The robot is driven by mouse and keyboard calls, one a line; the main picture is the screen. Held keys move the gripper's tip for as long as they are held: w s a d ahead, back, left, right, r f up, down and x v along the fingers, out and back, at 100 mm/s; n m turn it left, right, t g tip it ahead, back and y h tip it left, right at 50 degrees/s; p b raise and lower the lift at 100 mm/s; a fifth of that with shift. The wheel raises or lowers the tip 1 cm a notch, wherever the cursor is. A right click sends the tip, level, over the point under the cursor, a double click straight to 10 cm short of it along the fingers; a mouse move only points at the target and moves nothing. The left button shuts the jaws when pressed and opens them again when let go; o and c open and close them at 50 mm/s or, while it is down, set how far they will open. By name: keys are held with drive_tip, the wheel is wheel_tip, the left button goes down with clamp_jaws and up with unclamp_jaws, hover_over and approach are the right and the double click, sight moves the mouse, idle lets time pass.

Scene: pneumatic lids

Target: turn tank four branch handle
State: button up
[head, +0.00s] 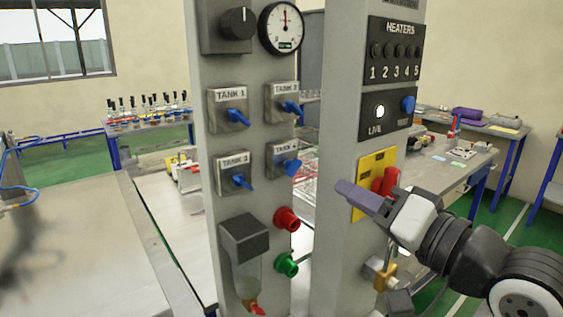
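The tank four valve (281,157) is a grey square plate labelled TANK 4 on the left grey post. Its blue handle (292,167) sits at the plate's lower right and points right. My gripper (346,190) is to the right of this handle and slightly lower, apart from it in the picture. Its purple-grey finger end points left, in front of the right post. The fingers overlap from this side, so I cannot tell whether they are open or shut.
Blue handles for TANK 1 (237,117), TANK 2 (291,107) and TANK 3 (241,182) surround it. Below are a red knob (287,219) and a green knob (286,264). The right post carries a heaters panel (394,52) and a yellow plate (376,160) with a red part.

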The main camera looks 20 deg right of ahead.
sight(297, 169)
drive_tip(key=p+x, duration=0.4)
drive_tip(key=x, duration=0.8)
drive_tip(key=shift+d+f, duration=0.2)
drive_tip(key=shift+f, duration=0.25)
drive_tip(key=shift+w, duration=0.1)
clamp_jaws()
